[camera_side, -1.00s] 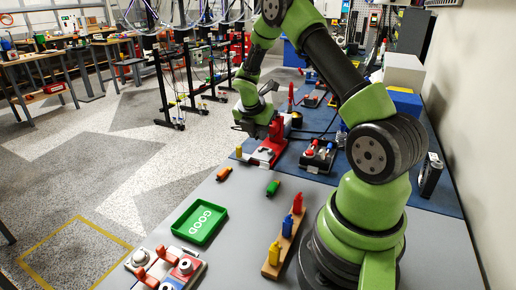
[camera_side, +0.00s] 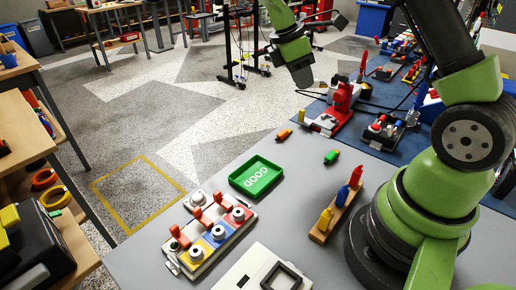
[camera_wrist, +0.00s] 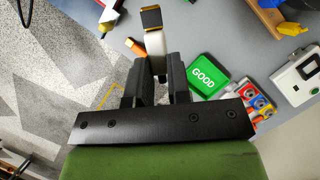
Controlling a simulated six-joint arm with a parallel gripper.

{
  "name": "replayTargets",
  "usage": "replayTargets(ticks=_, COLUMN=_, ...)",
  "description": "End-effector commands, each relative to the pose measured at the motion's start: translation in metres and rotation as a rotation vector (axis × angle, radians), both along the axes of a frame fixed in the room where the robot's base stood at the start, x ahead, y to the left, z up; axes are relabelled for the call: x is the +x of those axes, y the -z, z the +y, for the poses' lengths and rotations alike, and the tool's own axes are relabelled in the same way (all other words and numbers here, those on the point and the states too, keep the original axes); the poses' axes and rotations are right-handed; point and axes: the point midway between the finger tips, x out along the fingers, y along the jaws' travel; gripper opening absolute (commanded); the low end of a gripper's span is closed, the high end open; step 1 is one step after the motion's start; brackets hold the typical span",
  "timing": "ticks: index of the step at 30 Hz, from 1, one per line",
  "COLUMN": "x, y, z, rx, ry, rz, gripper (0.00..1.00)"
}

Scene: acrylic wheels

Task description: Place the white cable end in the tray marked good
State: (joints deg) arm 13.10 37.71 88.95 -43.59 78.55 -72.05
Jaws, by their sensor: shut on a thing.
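The white cable end (camera_wrist: 155,44), with a gold and black tip, stands between the fingers of my gripper (camera_wrist: 158,75) in the wrist view. My gripper is shut on it. In the side view my gripper (camera_side: 302,76) hangs above and left of a red fixture, and the cable end cannot be made out there. The green tray marked GOOD (camera_side: 244,184) lies flat on the grey table, nearer the camera than my gripper. It looks empty. In the wrist view the tray (camera_wrist: 196,84) is to the right of the fingers, apart from the held piece.
An orange piece (camera_side: 284,134) and a green piece (camera_side: 331,157) lie loose on the table. A wooden rack (camera_side: 319,236) holds yellow, blue and red pieces. A panel with red levers (camera_side: 212,232) stands in front of the tray. The red fixture (camera_side: 341,98) stands behind.

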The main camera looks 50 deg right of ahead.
Motion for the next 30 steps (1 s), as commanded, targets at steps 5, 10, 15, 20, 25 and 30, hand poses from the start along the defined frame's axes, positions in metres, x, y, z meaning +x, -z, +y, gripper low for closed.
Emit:
replayTargets(ticks=5, x=-0.009, y=0.005, z=0.068, rx=0.001, ry=0.418, rz=0.003, gripper=0.00)
replayTargets(ticks=10, x=-0.021, y=0.005, z=0.108, rx=0.001, ry=0.691, rz=0.002, gripper=0.00)
replayTargets(ticks=15, x=-0.027, y=0.004, z=0.126, rx=0.000, ry=0.812, rz=-0.001, gripper=0.00)
replayTargets(ticks=20, x=-0.028, y=0.004, z=0.128, rx=0.000, ry=0.833, rz=-0.001, gripper=0.00)
replayTargets(ticks=25, x=-0.039, y=0.017, z=0.149, rx=0.009, ry=0.807, rz=0.011, gripper=0.00)
replayTargets(ticks=30, x=-0.076, y=0.047, z=0.199, rx=0.023, ry=0.786, rz=0.028, gripper=0.00)
